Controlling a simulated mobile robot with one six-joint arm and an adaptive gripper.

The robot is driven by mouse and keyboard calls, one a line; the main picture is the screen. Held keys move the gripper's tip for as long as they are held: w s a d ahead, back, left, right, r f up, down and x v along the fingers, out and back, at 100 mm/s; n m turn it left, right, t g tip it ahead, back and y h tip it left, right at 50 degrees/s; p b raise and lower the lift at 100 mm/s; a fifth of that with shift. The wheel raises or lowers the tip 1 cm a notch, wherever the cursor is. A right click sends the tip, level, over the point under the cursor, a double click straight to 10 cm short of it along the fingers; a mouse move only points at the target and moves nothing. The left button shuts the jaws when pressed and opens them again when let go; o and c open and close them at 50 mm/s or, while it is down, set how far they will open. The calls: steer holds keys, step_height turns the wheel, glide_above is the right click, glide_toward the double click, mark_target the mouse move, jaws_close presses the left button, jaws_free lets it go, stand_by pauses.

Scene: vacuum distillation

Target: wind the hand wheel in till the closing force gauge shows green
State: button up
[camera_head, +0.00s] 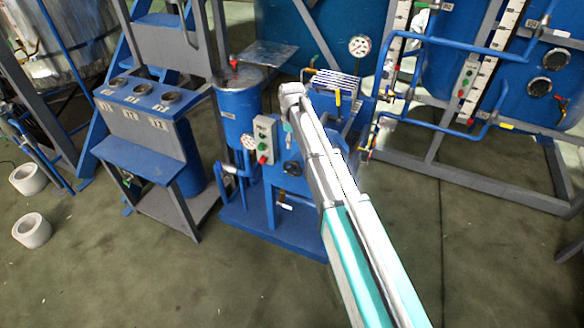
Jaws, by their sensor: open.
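My arm reaches from the lower right up to a grey joint in front of the blue machine (283,186). My gripper does not show; the arm's far end is hidden or too small to make out. A round white gauge (360,46) stands above a stack of white ribbed plates (335,80) behind the arm. A second small white dial (248,142) sits lower left, by a grey switch box (265,138). Neither dial's needle or colour is readable. I cannot pick out the hand wheel for sure; a dark round part (291,168) shows low on the machine. My arm covers part of the machine.
A blue stand with several round cups (142,90) is at the left. Blue tanks with pipes and a grey frame (480,180) fill the right. Two pale rings (32,230) lie on the floor at far left. The front floor (190,285) is clear.

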mark_target(292, 168)
steer(key=shift+f, duration=0.15)
step_height(292, 168, down, 13)
steer(key=b, duration=1.3)
steer(key=shift+s+f+b, duration=0.15)
steer(key=shift+f+b, duration=0.05)
steer(key=shift+b, duration=0.2)
jaws_close()
